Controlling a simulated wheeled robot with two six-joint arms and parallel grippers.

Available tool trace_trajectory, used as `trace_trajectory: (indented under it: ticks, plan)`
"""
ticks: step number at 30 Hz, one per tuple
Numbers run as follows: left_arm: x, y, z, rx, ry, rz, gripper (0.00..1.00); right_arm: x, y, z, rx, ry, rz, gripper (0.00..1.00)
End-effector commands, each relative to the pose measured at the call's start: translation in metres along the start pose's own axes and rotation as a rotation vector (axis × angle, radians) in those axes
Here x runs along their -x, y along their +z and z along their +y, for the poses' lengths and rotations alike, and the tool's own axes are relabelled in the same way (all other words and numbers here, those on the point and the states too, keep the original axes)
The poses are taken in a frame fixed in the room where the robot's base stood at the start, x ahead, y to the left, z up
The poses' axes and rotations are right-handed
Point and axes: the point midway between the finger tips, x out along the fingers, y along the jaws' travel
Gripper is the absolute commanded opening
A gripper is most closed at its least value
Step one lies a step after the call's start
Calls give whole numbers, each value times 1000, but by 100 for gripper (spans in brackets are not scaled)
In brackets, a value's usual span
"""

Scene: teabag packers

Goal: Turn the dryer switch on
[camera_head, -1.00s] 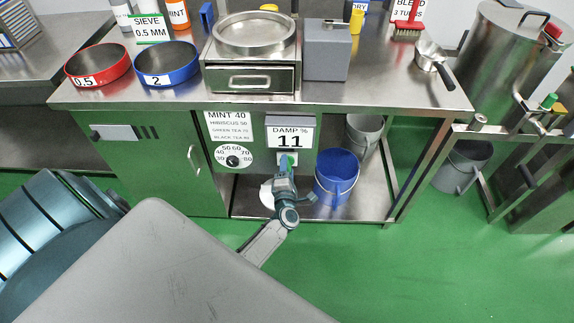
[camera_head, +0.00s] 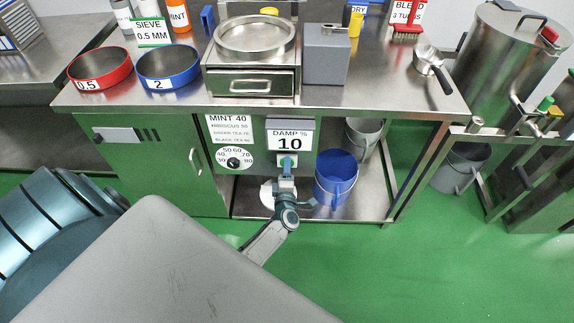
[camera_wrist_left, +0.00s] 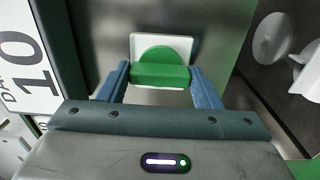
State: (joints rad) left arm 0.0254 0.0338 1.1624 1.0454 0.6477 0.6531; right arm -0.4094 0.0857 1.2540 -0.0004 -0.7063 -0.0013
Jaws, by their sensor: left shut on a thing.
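The dryer switch (camera_wrist_left: 160,74) is a green rounded knob on a white plate in the left wrist view. In the head view its white plate (camera_head: 293,158) sits on the cabinet front just below the "DAMP % 10" display (camera_head: 290,139), and the gripper partly hides it. My left gripper (camera_head: 286,168) reaches up to the switch from below. In the left wrist view its two blue fingers (camera_wrist_left: 160,83) are shut on the green knob, one at each side. My right gripper is not in view.
A round dial (camera_head: 233,162) with a black knob is left of the switch. A blue bucket (camera_head: 336,177) stands on the lower shelf close to the right of my gripper. Red (camera_head: 99,72) and blue (camera_head: 168,70) sieves stand on the bench above. Green floor in front is clear.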

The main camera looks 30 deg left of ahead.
Motion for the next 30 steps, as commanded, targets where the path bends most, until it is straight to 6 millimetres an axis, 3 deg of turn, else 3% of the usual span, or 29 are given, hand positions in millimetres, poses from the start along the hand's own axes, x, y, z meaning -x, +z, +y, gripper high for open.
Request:
trace_trajectory:
  ticks: [2,3,6,17,30]
  plan:
    - [1,0,-1,-3,-2,-1,35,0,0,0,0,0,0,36]
    - [1,0,-1,-3,-2,-1,66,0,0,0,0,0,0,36]
    - [1,0,-1,-2,-2,-1,80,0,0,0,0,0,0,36]
    - [8,0,-1,0,-2,-1,80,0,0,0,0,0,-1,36]
    - [89,0,-2,1,-4,0,80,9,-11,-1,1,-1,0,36]
